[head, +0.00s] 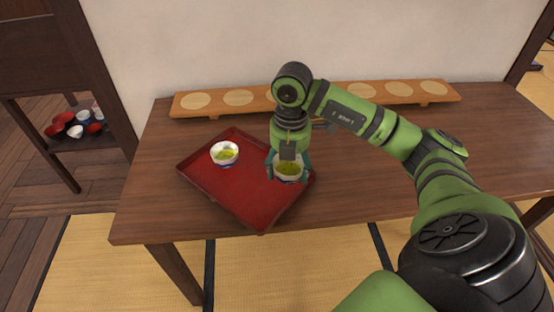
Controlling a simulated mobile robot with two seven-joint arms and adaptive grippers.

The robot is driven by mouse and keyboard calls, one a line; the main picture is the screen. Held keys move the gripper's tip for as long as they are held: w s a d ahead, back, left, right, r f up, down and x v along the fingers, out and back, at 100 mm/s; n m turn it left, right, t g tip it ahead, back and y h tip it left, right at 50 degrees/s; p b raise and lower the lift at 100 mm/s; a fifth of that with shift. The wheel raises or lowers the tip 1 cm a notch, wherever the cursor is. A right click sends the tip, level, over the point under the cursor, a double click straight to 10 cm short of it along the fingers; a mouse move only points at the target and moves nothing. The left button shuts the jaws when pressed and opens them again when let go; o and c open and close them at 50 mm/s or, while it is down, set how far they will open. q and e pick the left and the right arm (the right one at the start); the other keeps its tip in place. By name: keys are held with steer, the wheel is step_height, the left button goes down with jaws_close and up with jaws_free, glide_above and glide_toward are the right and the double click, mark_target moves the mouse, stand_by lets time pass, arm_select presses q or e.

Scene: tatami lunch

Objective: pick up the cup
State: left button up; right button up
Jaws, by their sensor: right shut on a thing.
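A white cup with green tea (290,171) is at the right side of the red tray. My right gripper (288,168) reaches down from above with its fingers on either side of this cup and is shut on it. I cannot tell whether the cup is touching the tray or just above it. A second white cup with green tea and a blue foot (224,154) stands upright on the left part of the red tray (240,195), apart from the gripper. My left gripper is not in view.
The tray lies on a brown wooden table (390,185). A long wooden board with pale round spots (195,103) stands along the wall behind. A shelf at the far left holds several bowls (75,131). The table's right side is clear.

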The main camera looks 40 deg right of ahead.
steer(key=shift+s+d+r+b, duration=0.1)
steer(key=shift+s+d+r, duration=0.15)
steer(key=shift+s+r, duration=0.3)
steer(key=shift+s+d+r+b, duration=0.15)
steer(key=shift+s+d+r, duration=0.15)
steer(key=shift+s, duration=0.5)
steer(key=shift+s+d+r+b, duration=0.1)
steer(key=shift+s+d+r, duration=0.15)
steer(key=shift+s+r, duration=0.3)
steer(key=shift+s, duration=0.15)
stand_by(0.8)
